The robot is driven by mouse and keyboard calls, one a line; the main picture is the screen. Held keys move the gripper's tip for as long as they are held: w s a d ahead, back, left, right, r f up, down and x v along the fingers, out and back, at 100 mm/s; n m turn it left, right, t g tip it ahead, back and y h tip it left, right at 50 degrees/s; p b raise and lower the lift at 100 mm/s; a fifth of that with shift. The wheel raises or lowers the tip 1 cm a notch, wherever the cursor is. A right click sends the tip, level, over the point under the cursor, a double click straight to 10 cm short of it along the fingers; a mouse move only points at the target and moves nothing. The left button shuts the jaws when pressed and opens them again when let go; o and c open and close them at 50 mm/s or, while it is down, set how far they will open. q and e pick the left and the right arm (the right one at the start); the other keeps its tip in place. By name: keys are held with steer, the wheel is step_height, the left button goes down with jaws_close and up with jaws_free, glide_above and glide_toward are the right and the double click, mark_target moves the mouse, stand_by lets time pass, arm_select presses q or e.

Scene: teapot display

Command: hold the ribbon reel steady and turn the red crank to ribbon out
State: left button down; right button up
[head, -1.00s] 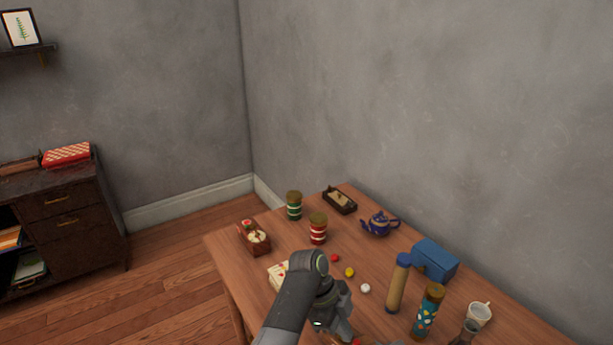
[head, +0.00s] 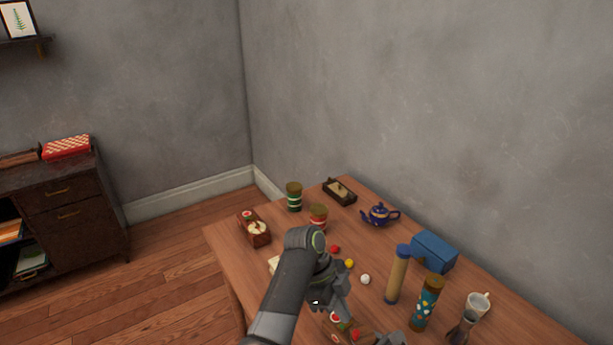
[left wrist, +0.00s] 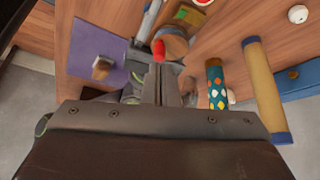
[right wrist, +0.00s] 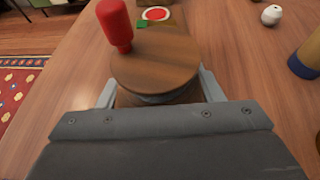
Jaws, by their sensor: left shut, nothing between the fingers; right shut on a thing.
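The ribbon reel is a round wooden drum (right wrist: 155,60) with an upright red crank knob (right wrist: 115,25) near its rim. My right gripper (right wrist: 157,95) is shut on the drum, one finger on each side. In the left wrist view the drum (left wrist: 174,46) and red knob (left wrist: 158,50) lie just beyond the fingertips of my left gripper (left wrist: 158,72). That gripper is shut and empty; whether it touches the knob I cannot tell. In the head view my left gripper (head: 343,308) is just above the red knob (head: 355,335) at the bottom edge, and most of the drum is hidden.
A small block with a red-and-white disc (right wrist: 155,14) lies just past the reel. A tan cylinder (head: 398,275), patterned cylinder (head: 426,303), blue box (head: 434,251) and white ball (head: 365,279) stand to the right. A teapot (head: 379,215) and jars (head: 294,197) stand farther back.

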mark_target(359, 327)
arm_select(q)
steer(key=shift+s+d+r, duration=0.1)
steer(key=shift+d+r, duration=0.15)
steer(key=shift+r, duration=0.8)
steer(key=shift+w+d+f, duration=0.15)
steer(key=shift+w+f, duration=0.4)
steer(key=shift+f, duration=0.5)
steer(key=shift+w+d+f, duration=0.2)
steer(key=shift+w+f, duration=0.4)
steer(key=shift+f, duration=0.4)
steer(key=shift+w+d+f, duration=0.15)
steer(key=shift+w+f, duration=0.4)
steer(key=shift+f, duration=0.5)
steer(key=shift+s+d, duration=0.4)
steer(key=shift+s, duration=0.1)
steer(key=shift+s+a, duration=0.15)
steer(key=shift+a, duration=0.05)
steer(key=shift+s+a, duration=0.3)
steer(key=shift+s, duration=0.2)
steer(key=shift+s+a, duration=0.1)
steer(key=shift+s, duration=0.25)
steer(key=shift+s, duration=0.1)
